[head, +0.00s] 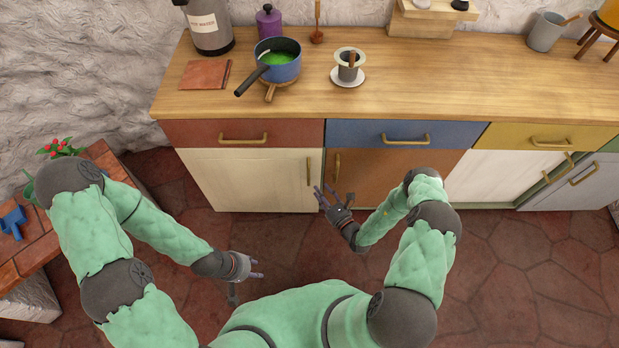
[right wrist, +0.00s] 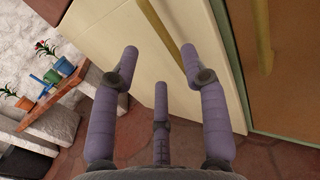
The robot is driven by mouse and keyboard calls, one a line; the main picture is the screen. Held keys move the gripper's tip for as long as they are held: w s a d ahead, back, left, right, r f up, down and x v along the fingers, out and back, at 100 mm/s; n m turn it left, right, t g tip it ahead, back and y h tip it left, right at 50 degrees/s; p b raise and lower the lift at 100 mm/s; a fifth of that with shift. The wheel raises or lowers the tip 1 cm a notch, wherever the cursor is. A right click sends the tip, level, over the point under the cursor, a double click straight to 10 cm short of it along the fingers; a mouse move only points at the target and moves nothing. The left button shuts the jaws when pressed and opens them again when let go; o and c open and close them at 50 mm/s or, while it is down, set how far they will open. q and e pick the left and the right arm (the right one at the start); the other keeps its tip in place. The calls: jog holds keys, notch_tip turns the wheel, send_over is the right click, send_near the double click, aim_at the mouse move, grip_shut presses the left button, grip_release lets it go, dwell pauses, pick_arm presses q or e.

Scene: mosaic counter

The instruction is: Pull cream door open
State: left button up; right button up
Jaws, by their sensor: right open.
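The cream door (head: 245,182) is under the red drawer at the left of the counter and looks shut, flush with the front. Its upright brass handle (head: 309,170) is near its right edge. My right gripper (head: 328,196) is open and empty, in front of the seam between the cream and brown doors. In the right wrist view, the cream door (right wrist: 120,35) fills the upper middle, and its handle (right wrist: 163,25) runs between the spread fingertips, with no visible grip on it. My left gripper (head: 254,268) looks open and empty, low and away from the door.
The brown door (head: 400,175) with its own brass handle (head: 337,166) is just right of the cream door. Above are red (head: 200,134) and blue (head: 440,133) drawers. A brick-topped bench (head: 30,250) stands at the left. The floor before the cream door is clear.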

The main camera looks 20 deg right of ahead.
aim_at(308, 176)
jog(key=b+x, duration=0.2)
jog(key=x, duration=0.6)
jog(key=shift+w+a, duration=0.1)
jog(key=shift+a, duration=0.05)
jog(key=shift+c, duration=0.3)
grip_shut()
